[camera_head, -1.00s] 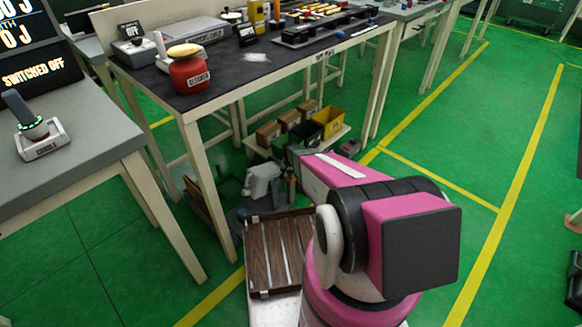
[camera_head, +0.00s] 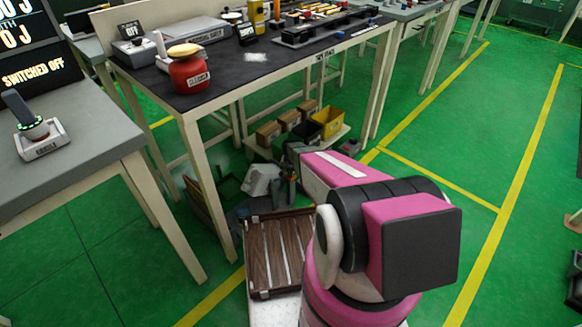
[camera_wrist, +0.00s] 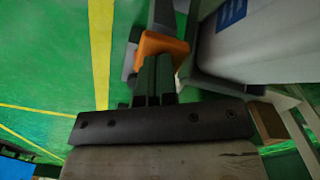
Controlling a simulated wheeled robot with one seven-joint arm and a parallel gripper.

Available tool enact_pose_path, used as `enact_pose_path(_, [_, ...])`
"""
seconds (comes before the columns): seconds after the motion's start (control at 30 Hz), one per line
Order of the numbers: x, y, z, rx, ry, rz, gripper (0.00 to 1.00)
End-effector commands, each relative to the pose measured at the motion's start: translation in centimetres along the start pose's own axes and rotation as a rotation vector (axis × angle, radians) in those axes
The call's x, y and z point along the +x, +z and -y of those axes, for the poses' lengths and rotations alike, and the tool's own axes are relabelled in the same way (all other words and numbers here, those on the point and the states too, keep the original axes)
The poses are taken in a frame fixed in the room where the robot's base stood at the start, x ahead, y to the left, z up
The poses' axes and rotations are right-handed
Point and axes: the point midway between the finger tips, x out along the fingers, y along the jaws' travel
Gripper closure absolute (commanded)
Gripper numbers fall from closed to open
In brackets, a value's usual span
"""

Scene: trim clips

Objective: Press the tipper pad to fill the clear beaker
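No clear beaker or tipper pad can be made out in either view. In the wrist view, my gripper (camera_wrist: 155,72) has two dark fingers lying close together, apparently shut, with nothing clearly held between them. An orange block-like thing (camera_wrist: 163,45) shows just beyond the fingertips; I cannot tell whether they touch it. In the head view, my pink arm reaches low beside the dark-topped workbench (camera_head: 225,85), and its far end is small and partly hidden.
A red jar (camera_head: 189,72) stands at the workbench's near corner. Boxes and a yellow bin (camera_head: 330,122) sit on a low shelf beneath. A grey table (camera_head: 80,150) with a labelled cradle (camera_head: 40,140) is at left. Green floor (camera_head: 460,130) at right is clear.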

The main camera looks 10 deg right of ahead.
Motion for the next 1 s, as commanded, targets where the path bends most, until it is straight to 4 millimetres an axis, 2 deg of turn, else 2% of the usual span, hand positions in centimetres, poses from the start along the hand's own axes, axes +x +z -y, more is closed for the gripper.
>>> enact_pose_path(0.1, [-0.9, 0.0, 0.0, 0.0, 0.0, -0.001, 1.0])
enact_pose_path(0.37, [-1.6, 0.0, 0.0, 0.0, 0.0, 0.0, 1.0])
enact_pose_path(1.0, [-7.2, 0.0, 0.0, 0.0, -0.001, -0.001, 1.0])
